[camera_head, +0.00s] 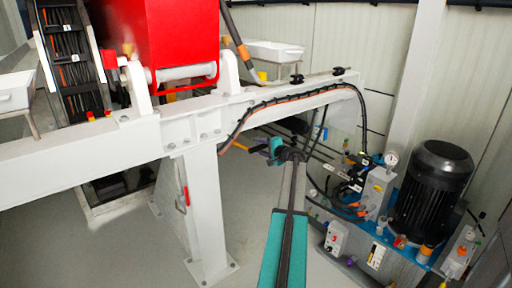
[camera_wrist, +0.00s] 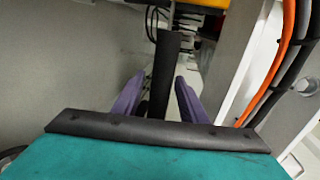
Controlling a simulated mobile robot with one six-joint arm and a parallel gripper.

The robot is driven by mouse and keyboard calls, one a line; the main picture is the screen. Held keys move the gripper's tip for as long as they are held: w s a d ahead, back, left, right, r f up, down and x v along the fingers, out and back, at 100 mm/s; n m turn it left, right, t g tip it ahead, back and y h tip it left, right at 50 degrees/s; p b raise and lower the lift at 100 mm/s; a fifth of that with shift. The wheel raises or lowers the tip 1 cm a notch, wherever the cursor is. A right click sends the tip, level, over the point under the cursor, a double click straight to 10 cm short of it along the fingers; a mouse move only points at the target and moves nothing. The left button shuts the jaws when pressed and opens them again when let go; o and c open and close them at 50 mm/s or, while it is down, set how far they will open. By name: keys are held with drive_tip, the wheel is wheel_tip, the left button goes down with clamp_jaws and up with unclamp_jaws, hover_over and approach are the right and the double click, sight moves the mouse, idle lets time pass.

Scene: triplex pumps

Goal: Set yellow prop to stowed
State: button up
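My gripper (camera_wrist: 160,80) shows in the wrist view as two purple fingers standing apart, with a dark upright bar (camera_wrist: 168,50) showing between them. I cannot tell whether the bar touches either finger. In the head view my gripper (camera_head: 277,150) is at the far end of my teal arm, below the white beam and small in the picture. A yellow part (camera_wrist: 200,3) is cut off at the top edge of the wrist view, beyond the fingers. I cannot tell whether it is the yellow prop. No clearly recognisable yellow prop shows in the head view.
A white beam (camera_head: 185,122) on a post (camera_head: 208,215) crosses the head view, with a red machine (camera_head: 155,35) behind it. Hoses (camera_wrist: 275,65) run close on the right in the wrist view. A black motor (camera_head: 432,190) and hydraulic unit stand right. Floor shows left of my arm.

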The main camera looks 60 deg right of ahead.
drive_tip(key=shift+x, duration=0.9)
drive_tip(key=shift+c, duration=0.3)
clamp_jaws()
